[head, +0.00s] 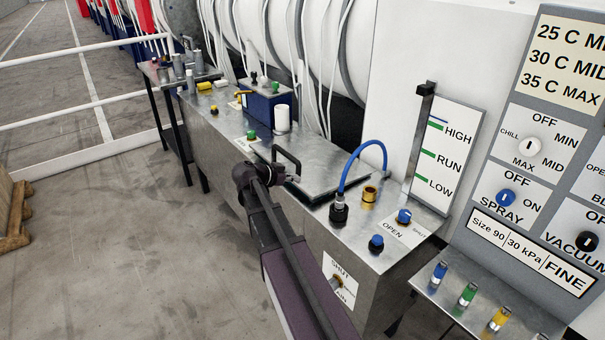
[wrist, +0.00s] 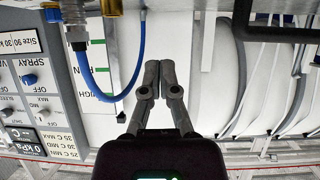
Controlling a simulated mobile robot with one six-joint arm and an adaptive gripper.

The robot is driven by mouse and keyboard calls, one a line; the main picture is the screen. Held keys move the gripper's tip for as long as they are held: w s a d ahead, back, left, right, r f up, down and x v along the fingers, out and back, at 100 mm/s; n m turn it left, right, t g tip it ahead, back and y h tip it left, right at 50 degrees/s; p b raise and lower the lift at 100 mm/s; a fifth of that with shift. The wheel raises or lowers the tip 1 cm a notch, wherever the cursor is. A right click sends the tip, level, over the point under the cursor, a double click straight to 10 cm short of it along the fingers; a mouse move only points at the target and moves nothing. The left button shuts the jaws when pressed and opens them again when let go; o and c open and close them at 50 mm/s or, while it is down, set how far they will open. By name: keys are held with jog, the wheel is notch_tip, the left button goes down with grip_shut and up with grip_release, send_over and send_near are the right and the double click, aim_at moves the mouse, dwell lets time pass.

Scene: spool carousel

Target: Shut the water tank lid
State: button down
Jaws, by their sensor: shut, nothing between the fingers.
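The water tank (head: 226,133) is a long metal box running across the middle of the head view. Its lid (head: 335,162) is a flat metal plate on the top, lying nearly level; I cannot tell whether its edges fully touch the tank. A black bar handle (head: 287,156) stands at the lid's left side. It seems to show at the top right of the wrist view (wrist: 278,33). My gripper (head: 295,179) is by the lid's front left part, close to the handle; contact is unclear. In the wrist view my gripper's (wrist: 158,64) fingers are together and empty.
A blue hose (head: 358,155) arches up right of the lid, near a brass fitting (head: 369,194) and blue knobs (head: 376,243). A blue box (head: 268,104) and white cylinder (head: 282,118) stand behind left. A level gauge (head: 444,150) and control panel stand right.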

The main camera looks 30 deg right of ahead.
notch_tip(320, 180, up, 6)
jog(key=w+a+y+p, duration=0.1)
jog(key=y+p, duration=0.3)
jog(key=p, duration=0.7)
jog(key=shift+a+r+y, duration=0.15)
jog(key=shift+a+y, duration=0.25)
jog(key=shift+a, duration=0.05)
jog(key=shift+d+f, duration=0.1)
jog(key=shift+f, duration=0.1)
jog(key=b, duration=1.2)
send_over(301, 201)
jog(key=shift+d+f, duration=0.15)
jog(key=shift+f, duration=2.7)
jog(key=shift+d+f, duration=0.15)
jog(key=shift+f, duration=2.7)
jog(key=f+b, duration=0.3)
jog(key=f, duration=0.1)
jog(key=shift+a+b, duration=0.2)
jog(key=shift+b, duration=0.15)
jog(key=shift+a+r, duration=0.1)
